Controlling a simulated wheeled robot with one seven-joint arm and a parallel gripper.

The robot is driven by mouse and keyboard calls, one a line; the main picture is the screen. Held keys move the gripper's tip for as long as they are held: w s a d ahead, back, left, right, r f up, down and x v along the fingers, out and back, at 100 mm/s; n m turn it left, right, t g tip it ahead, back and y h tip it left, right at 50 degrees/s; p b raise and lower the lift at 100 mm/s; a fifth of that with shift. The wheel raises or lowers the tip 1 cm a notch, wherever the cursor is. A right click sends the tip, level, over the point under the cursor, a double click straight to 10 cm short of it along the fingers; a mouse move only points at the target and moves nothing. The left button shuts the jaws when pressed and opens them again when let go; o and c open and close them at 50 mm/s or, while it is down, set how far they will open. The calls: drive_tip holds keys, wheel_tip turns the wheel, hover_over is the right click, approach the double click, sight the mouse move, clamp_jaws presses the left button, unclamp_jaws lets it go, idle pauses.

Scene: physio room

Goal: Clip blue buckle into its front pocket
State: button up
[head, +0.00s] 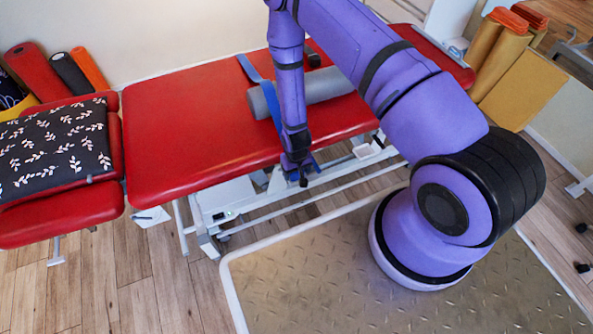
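A blue strap (262,88) runs over the red treatment table (190,130) and across a grey bolster (330,85). My arm hides part of the strap. A short blue piece (315,163), perhaps the strap's lower end, shows at the table's front edge beside my gripper. The buckle itself is too small to make out. My gripper (302,179) points down just in front of the table's front edge, close to the blue piece. Its fingers are small and dark, and I cannot tell whether they hold anything. I cannot make out the front pocket.
A patterned dark pillow (55,145) lies on the table's raised left section. The table's white metal frame (270,205) stands below my gripper. Rolled mats (38,72) stand at the back left, and tan rolls (500,60) at the back right. Wooden floor (120,270) is clear at front left.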

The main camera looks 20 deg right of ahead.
drive_tip(key=shift+o, duration=0.9)
drive_tip(key=shift+s+f, duration=0.2)
drive_tip(key=shift+f, duration=0.1)
drive_tip(key=shift+w+r, duration=0.2)
drive_tip(key=shift+r, duration=0.25)
wheel_tip(320, 180, up, 10)
drive_tip(key=shift+r, duration=0.25)
